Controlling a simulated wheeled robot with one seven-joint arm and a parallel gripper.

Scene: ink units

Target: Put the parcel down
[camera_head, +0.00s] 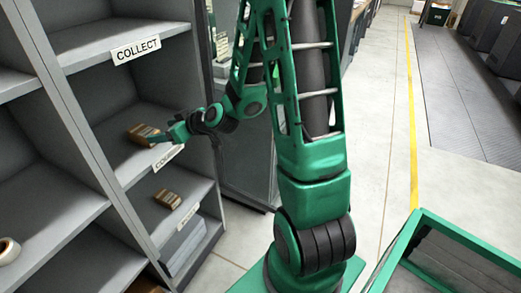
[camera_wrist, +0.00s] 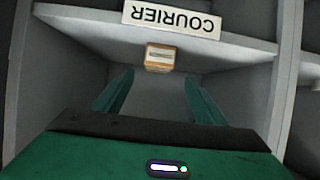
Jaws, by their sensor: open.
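A small brown parcel (camera_head: 143,134) sits on the middle shelf board of the grey rack in the head view. A parcel with a pale label (camera_wrist: 158,57) also shows in the wrist view, by the upside-down COURIER sign (camera_wrist: 171,20). My gripper (camera_head: 161,138) is inside this bay at the parcel's right side. Its jaws (camera_wrist: 158,85) are open in the wrist view, one finger to each side, with the parcel beyond the tips. Nothing is held between them. I cannot tell whether a fingertip touches the parcel.
A second brown parcel (camera_head: 168,199) lies one shelf lower. The COLLECT sign (camera_head: 136,50) marks the shelf above. A tape roll (camera_head: 8,250) lies at far left. A green-rimmed crate (camera_head: 462,236) stands at lower right. The floor (camera_head: 385,130) on the right is clear.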

